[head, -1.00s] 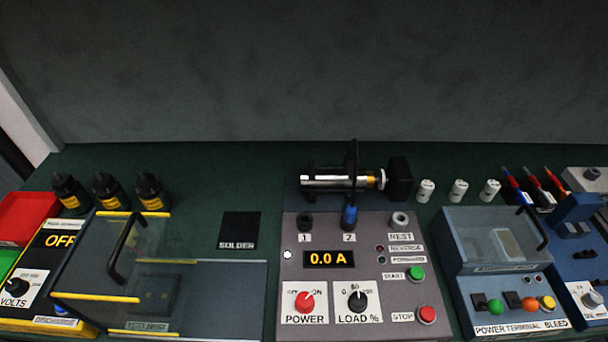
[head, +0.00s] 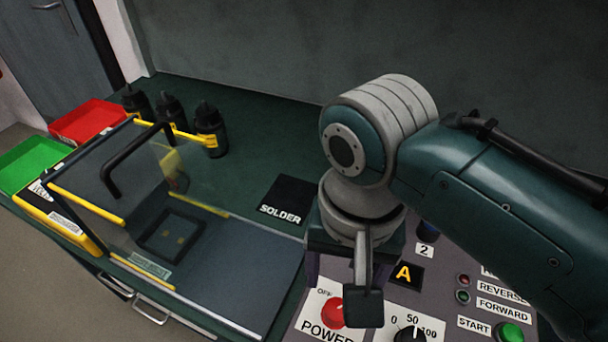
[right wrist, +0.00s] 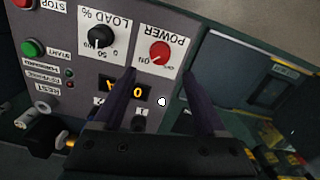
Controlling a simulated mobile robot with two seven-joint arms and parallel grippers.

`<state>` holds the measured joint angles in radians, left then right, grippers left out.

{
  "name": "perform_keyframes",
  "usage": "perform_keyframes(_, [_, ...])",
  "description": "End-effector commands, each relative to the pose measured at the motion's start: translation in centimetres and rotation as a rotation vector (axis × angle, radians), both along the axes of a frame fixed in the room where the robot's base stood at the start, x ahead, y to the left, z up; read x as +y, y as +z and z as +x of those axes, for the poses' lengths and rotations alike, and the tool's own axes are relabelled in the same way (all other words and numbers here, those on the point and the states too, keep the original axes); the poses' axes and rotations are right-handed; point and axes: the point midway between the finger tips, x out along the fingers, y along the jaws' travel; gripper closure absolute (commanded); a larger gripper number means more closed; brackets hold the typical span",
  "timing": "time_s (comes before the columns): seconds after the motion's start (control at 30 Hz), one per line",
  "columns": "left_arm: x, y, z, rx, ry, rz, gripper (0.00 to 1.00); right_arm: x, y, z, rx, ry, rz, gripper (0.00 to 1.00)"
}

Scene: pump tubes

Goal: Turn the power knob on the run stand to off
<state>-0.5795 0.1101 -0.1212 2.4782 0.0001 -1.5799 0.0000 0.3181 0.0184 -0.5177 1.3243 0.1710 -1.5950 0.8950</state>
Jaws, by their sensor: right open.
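The run stand (head: 455,285) is a grey panel, partly covered by my right arm in the head view. Its red power knob (head: 334,313) sits on a white plate marked OFF and POWER; the ON side is hidden behind my wrist there. In the right wrist view the panel appears upside down, and the red power knob (right wrist: 160,52) has its white pointer toward ON. My right gripper (right wrist: 159,75) is open and empty. Its dark fingers point toward the power plate, with the knob ahead of and roughly between the tips, apparently apart from them. My left gripper is out of view.
The load knob (head: 410,334) is beside the power knob, with the green start button (head: 509,332) further right. A clear-lidded box (head: 110,190) with a black handle stands left. The black solder pad (head: 287,200) lies behind. Black bottles (head: 208,128) stand near red and green trays.

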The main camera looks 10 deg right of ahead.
Motion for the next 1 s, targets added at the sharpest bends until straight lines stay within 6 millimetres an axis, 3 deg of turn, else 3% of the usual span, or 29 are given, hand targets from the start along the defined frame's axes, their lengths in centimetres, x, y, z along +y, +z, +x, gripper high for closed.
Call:
perform_keyframes(0.3, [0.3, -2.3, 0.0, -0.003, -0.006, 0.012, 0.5, -0.1, -6.2, -0.1, 0.002, 0.001, -0.002, 0.26])
perform_keyframes(0.43, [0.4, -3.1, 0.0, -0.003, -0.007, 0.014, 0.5, -0.1, -8.0, -0.1, 0.001, 0.001, -0.002, 0.26])
perform_keyframes(0.83, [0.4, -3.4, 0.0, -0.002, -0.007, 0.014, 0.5, -0.1, -8.8, 0.0, -0.001, 0.001, 0.001, 0.26])
perform_keyframes(1.0, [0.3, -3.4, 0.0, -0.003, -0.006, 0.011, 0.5, -0.1, -8.8, -0.1, -0.001, 0.001, 0.001, 0.43])
